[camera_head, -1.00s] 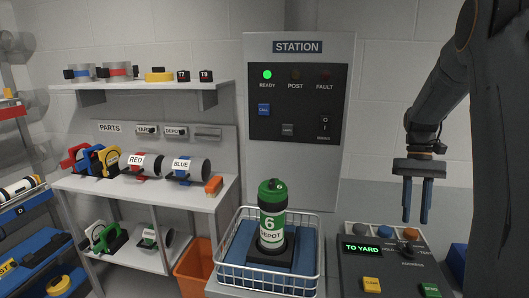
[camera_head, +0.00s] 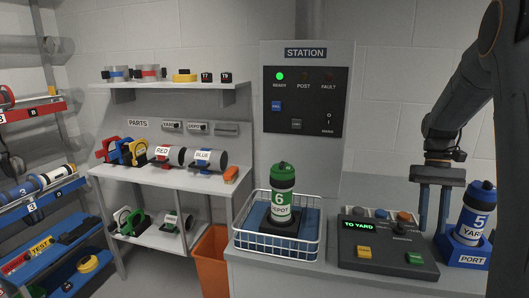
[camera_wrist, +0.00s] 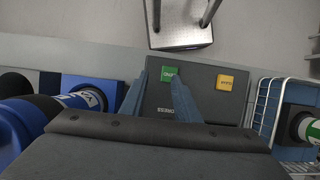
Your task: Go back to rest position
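My gripper (camera_head: 434,228) hangs fingers down over the right part of the control console (camera_head: 352,264), in front of the wall. Its two blue-grey fingers are apart with nothing between them. In the wrist view, my gripper (camera_wrist: 160,100) shows the same gap, over the dark console (camera_wrist: 205,108). Whether the fingertips touch the console cannot be told. A blue canister labelled 5 YARD (camera_head: 477,212) stands upright in the blue PORT holder (camera_head: 468,256), just right of my gripper. A green canister labelled 6 DEPOT (camera_head: 281,190) stands upright in the wire basket (camera_head: 272,247).
The console display (camera_head: 358,226) reads TO YARD. The station panel (camera_head: 303,103) shows a green READY light. A parts shelf (camera_head: 160,180), an orange bin (camera_head: 209,262) and a rack (camera_head: 40,235) are at left. Wall space above the console is clear.

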